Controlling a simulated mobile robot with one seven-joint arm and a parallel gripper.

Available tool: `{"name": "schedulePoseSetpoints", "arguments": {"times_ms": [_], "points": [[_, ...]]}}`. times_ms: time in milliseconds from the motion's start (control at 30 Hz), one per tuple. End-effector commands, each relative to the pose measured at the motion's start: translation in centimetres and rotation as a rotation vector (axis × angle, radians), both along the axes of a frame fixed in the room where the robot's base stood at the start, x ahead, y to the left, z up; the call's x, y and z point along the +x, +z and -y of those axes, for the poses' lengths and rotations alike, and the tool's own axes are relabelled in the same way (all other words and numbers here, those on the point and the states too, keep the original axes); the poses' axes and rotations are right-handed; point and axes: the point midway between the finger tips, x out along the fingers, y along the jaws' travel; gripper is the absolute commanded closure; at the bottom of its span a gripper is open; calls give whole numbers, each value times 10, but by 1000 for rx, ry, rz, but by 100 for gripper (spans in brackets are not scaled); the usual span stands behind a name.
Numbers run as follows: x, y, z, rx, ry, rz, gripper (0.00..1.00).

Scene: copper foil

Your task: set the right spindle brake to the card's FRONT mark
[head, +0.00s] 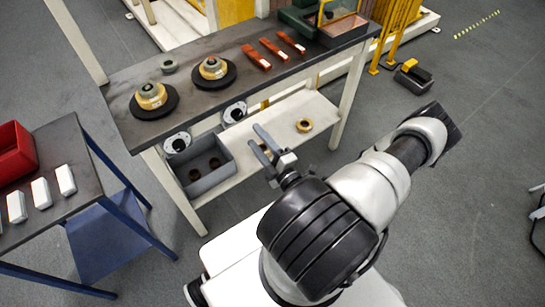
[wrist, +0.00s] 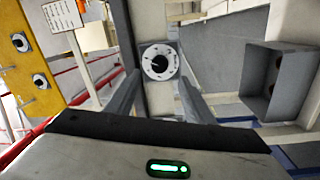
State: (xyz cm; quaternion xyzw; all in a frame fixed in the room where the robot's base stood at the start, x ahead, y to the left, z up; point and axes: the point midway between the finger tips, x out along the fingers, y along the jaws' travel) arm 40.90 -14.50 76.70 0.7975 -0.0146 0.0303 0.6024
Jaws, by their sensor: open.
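Two round white dials with black centres sit along the bench's front edge in the head view: the left spindle brake (head: 177,142) and the right spindle brake (head: 235,112). My gripper (head: 254,136) is open and empty in front of the bench, below and right of the right dial. In the wrist view one dial (wrist: 159,62) shows between and beyond my open fingers (wrist: 158,84), apart from them; I cannot tell which dial it is. A white card (wrist: 62,15) with small print stands at upper left there. Its marks are too small to read.
The dark bench top (head: 205,58) carries two brass spools on black discs and several copper-coloured strips. A grey bin (head: 222,184) and a brass ring (head: 304,126) sit on the lower shelf. A blue-legged table (head: 85,195) stands at left. Floor at right is mostly clear.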

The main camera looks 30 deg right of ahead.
Motion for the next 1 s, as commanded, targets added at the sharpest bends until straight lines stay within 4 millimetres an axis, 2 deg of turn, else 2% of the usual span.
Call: {"name": "schedulePoseSetpoints", "arguments": {"times_ms": [33,200,400,600,1000], "points": [[-14,-2,1,0,-2,-3,52],[-52,-4,2,0,-2,-3,52],[-80,-6,2,0,-1,-1,52],[-89,-6,1,1,1,0,52],[-89,-6,1,0,1,0,52]]}}
